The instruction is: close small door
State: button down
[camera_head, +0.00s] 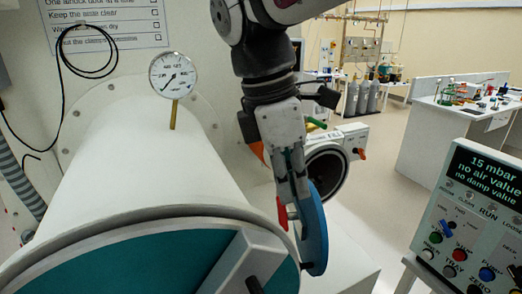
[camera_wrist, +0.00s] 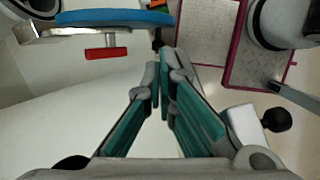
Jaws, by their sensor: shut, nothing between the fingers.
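The small door is a blue disc (camera_head: 314,235) with a red handle (camera_head: 282,213). It stands open, nearly edge-on in the head view, swung out from the small round port (camera_head: 343,167), whose dark opening shows behind my arm. My gripper (camera_head: 303,232) points down beside the door, overlapping its near face in the head view. In the wrist view the fingers (camera_wrist: 161,68) meet at the tips with nothing between them. The door's blue edge (camera_wrist: 115,18) and red handle (camera_wrist: 106,53) lie beyond the tips, to the upper left. Contact with the door cannot be told.
A large white cylinder with a teal door (camera_head: 150,268) fills the lower left, a pressure gauge (camera_head: 173,75) on top. A control panel (camera_head: 475,215) stands at right. Open floor (camera_head: 385,165) lies between them. A bench (camera_head: 440,125) is behind.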

aim_at(302, 226)
jog(key=x, duration=0.9)
jog(key=shift+d, duration=0.1)
